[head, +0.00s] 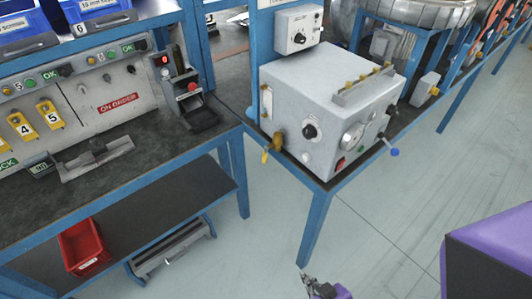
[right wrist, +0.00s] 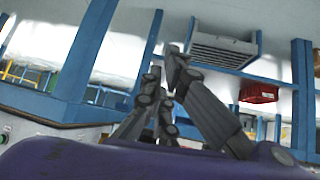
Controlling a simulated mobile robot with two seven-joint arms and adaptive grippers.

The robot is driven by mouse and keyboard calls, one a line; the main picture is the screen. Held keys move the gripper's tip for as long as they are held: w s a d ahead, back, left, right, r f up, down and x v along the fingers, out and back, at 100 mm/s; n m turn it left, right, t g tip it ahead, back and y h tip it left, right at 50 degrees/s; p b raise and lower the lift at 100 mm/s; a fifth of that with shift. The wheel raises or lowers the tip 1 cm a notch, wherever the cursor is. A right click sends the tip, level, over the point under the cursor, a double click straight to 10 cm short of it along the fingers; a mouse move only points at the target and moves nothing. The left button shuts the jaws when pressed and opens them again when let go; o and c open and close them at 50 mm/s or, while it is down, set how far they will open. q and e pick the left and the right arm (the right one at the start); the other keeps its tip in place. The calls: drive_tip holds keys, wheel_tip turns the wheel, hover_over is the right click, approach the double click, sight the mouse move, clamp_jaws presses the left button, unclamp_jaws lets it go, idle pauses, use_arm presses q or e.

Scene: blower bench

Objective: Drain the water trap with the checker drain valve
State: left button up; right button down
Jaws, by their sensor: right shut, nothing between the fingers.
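The checker (head: 325,110) is a light grey box on a blue-framed bench, with black knobs, a round gauge and a row of brass fittings on top. A brass fitting (head: 279,138) with a yellow lever (head: 265,155) sits at its lower left corner, likely the drain valve. A water trap cannot be clearly told apart. My right gripper (head: 308,282) is low at the bottom edge of the head view, well below and apart from the checker. It is shut and empty; its fingers (right wrist: 172,75) show in the right wrist view. My left gripper is not in view.
A lever with a blue ball (head: 393,152) sticks out at the checker's right front. A blue bench leg (head: 316,229) stands close to my right gripper. A red bin (head: 84,246) and grey rack (head: 170,248) are at left.

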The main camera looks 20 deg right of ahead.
drive_tip(key=w+d+f+n+t+b, duration=0.1)
drive_tip(key=w+d+f+b, duration=0.1)
drive_tip(key=w+f+b, duration=0.3)
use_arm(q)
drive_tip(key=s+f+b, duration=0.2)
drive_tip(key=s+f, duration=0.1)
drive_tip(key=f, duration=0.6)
use_arm(e)
drive_tip(key=t+y+b, duration=0.2)
drive_tip(key=t+y, duration=0.4)
drive_tip(key=t, duration=0.3)
approach(265, 158)
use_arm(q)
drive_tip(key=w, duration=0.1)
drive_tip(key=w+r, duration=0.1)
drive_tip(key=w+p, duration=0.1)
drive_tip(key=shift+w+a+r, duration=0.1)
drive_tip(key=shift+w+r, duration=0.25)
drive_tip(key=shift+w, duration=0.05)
use_arm(e)
drive_tip(key=f+x, duration=0.1)
drive_tip(key=x, duration=0.5)
drive_tip(key=shift+w+a+n, duration=0.15)
drive_tip(key=shift+w+n, duration=0.1)
drive_tip(key=shift+n, duration=0.15)
